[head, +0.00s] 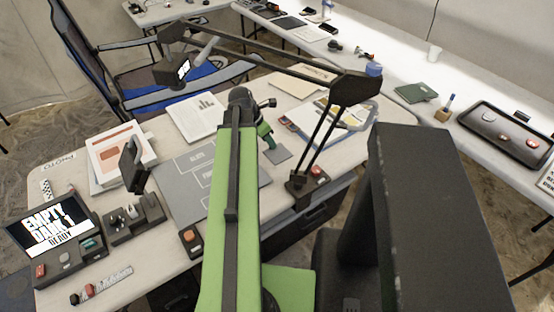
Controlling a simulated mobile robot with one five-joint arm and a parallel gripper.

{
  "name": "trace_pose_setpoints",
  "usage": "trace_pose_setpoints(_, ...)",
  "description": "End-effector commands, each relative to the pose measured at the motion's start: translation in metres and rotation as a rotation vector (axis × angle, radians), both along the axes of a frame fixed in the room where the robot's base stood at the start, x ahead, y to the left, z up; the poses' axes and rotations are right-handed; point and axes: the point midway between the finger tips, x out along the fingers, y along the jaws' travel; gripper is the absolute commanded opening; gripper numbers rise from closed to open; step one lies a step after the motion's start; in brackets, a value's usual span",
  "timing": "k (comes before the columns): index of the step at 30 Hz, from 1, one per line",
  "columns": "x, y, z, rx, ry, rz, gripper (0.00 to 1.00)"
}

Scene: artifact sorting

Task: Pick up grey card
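A small plain grey square (279,156) lies on the white desk, at the right edge of a larger grey mat (186,188) with printed labels. The small square may be the grey card; I cannot be sure. My green arm reaches forward over the mat. My gripper (269,141), green and dark, points down close to the small grey square and covers part of it. I cannot tell whether it touches the square or hovers above it. The gap between its fingers is not visible.
A black jointed desk lamp (348,88) arches over the desk, its base right of my arm. Papers (198,117) and a blue-edged clipboard (325,122) lie behind. A screen (50,226) and button boxes (190,240) stand front left. A long white table (400,70) is at right.

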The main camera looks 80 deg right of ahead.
Motion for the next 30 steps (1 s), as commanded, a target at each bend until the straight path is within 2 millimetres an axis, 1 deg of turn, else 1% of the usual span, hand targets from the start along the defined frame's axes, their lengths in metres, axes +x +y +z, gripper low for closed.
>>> trace_pose_setpoints(1,-0.0022,-0.0048,-0.0182,0.0,0.0,-0.001,0.35)
trace_pose_setpoints(3,-0.0052,-0.0065,-0.0261,0.0,0.0,-0.001,0.35)
trace_pose_setpoints(10,-0.0072,-0.0072,-0.0235,0.0,0.0,-0.001,0.35)
trace_pose_setpoints(11,-0.0071,-0.0072,-0.0234,0.0,0.0,-0.001,0.33)
trace_pose_setpoints(18,-0.0074,-0.0072,-0.0233,0.0,0.0,-0.002,0.02)
trace_pose_setpoints(19,-0.0074,-0.0072,-0.0233,0.0,0.0,-0.002,0.0)
trace_pose_setpoints(30,-0.0077,-0.0072,-0.0234,0.0,0.0,-0.002,0.0)
